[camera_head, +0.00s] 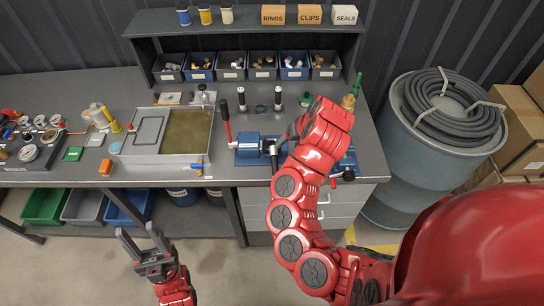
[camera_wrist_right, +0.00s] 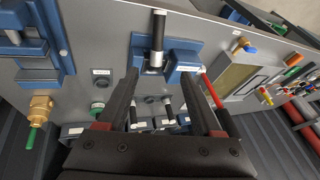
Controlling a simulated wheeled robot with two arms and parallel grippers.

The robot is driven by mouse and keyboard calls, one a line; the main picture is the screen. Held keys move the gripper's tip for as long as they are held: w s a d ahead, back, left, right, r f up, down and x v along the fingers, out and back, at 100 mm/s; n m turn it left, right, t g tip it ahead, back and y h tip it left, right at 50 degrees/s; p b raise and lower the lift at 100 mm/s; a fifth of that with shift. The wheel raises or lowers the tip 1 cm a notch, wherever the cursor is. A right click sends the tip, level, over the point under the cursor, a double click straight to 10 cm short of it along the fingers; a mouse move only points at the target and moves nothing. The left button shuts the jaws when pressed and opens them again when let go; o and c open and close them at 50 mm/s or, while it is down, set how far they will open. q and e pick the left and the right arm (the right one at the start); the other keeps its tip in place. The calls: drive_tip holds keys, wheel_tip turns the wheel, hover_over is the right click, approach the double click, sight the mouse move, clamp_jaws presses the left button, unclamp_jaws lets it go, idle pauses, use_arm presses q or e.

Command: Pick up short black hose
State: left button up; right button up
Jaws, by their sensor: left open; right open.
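A short black hose (camera_wrist_right: 158,28) with a silver end sits in a blue vise (camera_wrist_right: 137,52) on the bench. The vise also shows in the head view (camera_head: 249,151), where my right gripper (camera_head: 288,132) reaches over it and partly hides it. In the right wrist view my right gripper (camera_wrist_right: 162,75) is open, its fingertips either side of the vise's middle, with nothing between them. Two short black pieces with silver bands stand farther back on the bench, one left (camera_head: 241,98) and one right (camera_head: 277,98). My left gripper (camera_head: 143,243) is open and empty in front of the bench.
A grey tray (camera_head: 165,158) lies to the left on the bench (camera_head: 232,180). Small bins (camera_head: 231,66) line the back shelf. A coiled long black hose (camera_head: 452,108) rests on a grey barrel (camera_head: 410,165) at right.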

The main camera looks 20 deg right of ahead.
drive_tip(key=b, duration=0.5)
approach(275, 157)
wheel_tip(275, 157, down, 2)
drive_tip(key=shift+w+a+f, duration=0.3)
drive_tip(key=shift+w+f, duration=0.15)
drive_tip(key=shift+w, duration=0.05)
drive_tip(key=shift+w+a+f, duration=0.25)
drive_tip(key=shift+w+f, duration=0.2)
drive_tip(key=p+x, duration=0.3)
drive_tip(key=shift+d+f, duration=0.15)
drive_tip(key=shift+f, duration=0.05)
drive_tip(key=shift+p+x, duration=0.4)
drive_tip(key=shift+x, duration=0.5)
drive_tip(key=shift+c, duration=0.2)
clamp_jaws()
